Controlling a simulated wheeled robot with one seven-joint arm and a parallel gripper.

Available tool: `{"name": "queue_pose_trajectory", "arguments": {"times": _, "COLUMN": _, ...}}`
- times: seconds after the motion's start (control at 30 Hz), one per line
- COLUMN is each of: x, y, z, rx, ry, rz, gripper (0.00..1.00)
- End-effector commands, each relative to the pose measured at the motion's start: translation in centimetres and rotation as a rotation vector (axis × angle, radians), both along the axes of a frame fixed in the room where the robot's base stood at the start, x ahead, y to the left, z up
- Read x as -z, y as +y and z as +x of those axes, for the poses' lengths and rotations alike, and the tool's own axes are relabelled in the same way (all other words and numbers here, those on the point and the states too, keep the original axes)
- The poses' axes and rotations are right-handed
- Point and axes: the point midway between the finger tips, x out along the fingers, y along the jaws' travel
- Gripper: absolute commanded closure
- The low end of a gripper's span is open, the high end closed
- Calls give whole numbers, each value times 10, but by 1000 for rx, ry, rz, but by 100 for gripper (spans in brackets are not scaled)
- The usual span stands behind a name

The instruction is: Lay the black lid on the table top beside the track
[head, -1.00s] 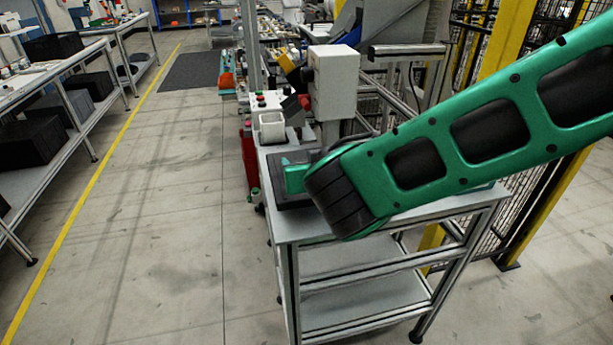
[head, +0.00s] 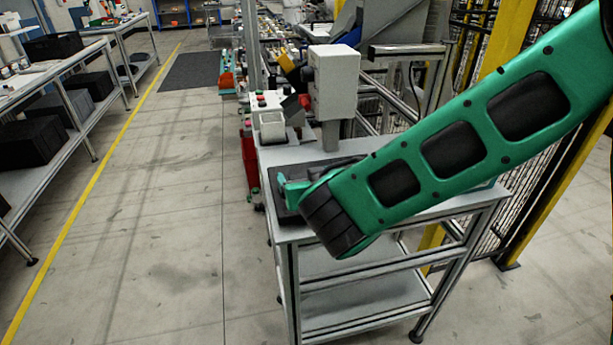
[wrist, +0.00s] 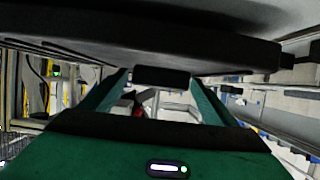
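In the wrist view, the black lid (wrist: 150,45) is a wide dark slab across the top of the picture. A small black block (wrist: 162,76) on it sits between the tips of my green gripper (wrist: 162,82), which look closed against its sides. In the head view, my gripper (head: 289,190) is low over the left part of the table top (head: 440,203), partly hidden by my own wrist. A dark flat piece (head: 284,168) shows behind it on the table; I cannot tell whether it is the track or the lid. Contact between lid and table is hidden.
The table top's right part is mostly covered by my arm. Yellow posts and mesh fencing (head: 530,140) stand to the right.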

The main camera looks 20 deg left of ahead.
Motion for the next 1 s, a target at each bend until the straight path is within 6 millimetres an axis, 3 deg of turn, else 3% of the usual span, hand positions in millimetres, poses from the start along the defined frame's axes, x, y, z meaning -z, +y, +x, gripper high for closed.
{"name": "queue_pose_trajectory", "arguments": {"times": 0.23, "x": -3, "y": 0, "z": -1, "rx": 0, "ry": 0, "rz": 0, "gripper": 19}}
{"name": "queue_pose_trajectory", "arguments": {"times": 0.37, "x": -9, "y": -6, "z": -11, "rx": -2, "ry": -2, "rz": 0, "gripper": 19}}
{"name": "queue_pose_trajectory", "arguments": {"times": 0.7, "x": -32, "y": -36, "z": -60, "rx": -4, "ry": -3, "rz": 0, "gripper": 19}}
{"name": "queue_pose_trajectory", "arguments": {"times": 1.0, "x": -46, "y": -54, "z": -89, "rx": -1, "ry": -1, "rz": 0, "gripper": 19}}
